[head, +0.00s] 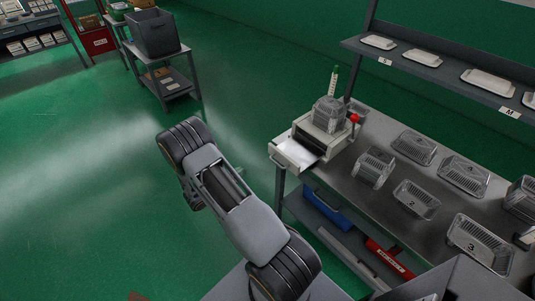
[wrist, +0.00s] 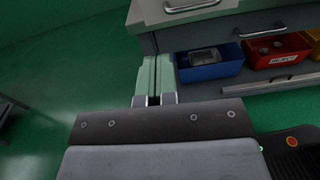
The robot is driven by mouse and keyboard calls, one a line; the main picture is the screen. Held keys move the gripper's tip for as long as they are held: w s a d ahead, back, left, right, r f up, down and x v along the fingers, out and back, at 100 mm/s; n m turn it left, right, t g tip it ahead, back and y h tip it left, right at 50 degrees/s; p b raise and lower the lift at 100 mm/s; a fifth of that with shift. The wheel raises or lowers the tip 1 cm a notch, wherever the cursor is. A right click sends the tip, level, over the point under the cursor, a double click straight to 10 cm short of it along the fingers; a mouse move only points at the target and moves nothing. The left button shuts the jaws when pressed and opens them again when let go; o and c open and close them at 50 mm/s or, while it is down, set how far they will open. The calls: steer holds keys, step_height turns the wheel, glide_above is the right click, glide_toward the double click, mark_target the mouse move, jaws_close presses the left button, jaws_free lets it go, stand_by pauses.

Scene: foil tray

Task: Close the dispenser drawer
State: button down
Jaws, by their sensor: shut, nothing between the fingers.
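The dispenser (head: 322,139) is a pale box at the left end of the metal table. Its drawer (head: 278,158) is pulled out toward the left, with a white sheet and a dark gap showing inside. In the wrist view a pale front with a metal handle, which looks like the drawer (wrist: 165,12), shows at the top edge, cut off by the frame. My gripper (wrist: 154,78) has its pale green fingers together and empty, below and apart from that front. In the head view my arm hides the gripper.
Clear trays (head: 415,148) and numbered containers cover the table (head: 345,165). Below it sit a blue bin (wrist: 208,66) and a red bin (wrist: 275,52). A shelf (head: 440,72) with white-lidded trays hangs behind. Green floor (head: 90,170) is free to the left.

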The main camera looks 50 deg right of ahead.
steer(key=p, duration=0.4)
glide_toward(272, 152)
steer(key=shift+n+t, duration=0.3)
steer(key=shift+n, duration=0.1)
steer(key=d, duration=0.5)
steer(key=shift+s+d, duration=0.25)
steer(key=shift+s, duration=0.1)
steer(key=shift+d+f, duration=0.1)
steer(key=shift+d, duration=0.85)
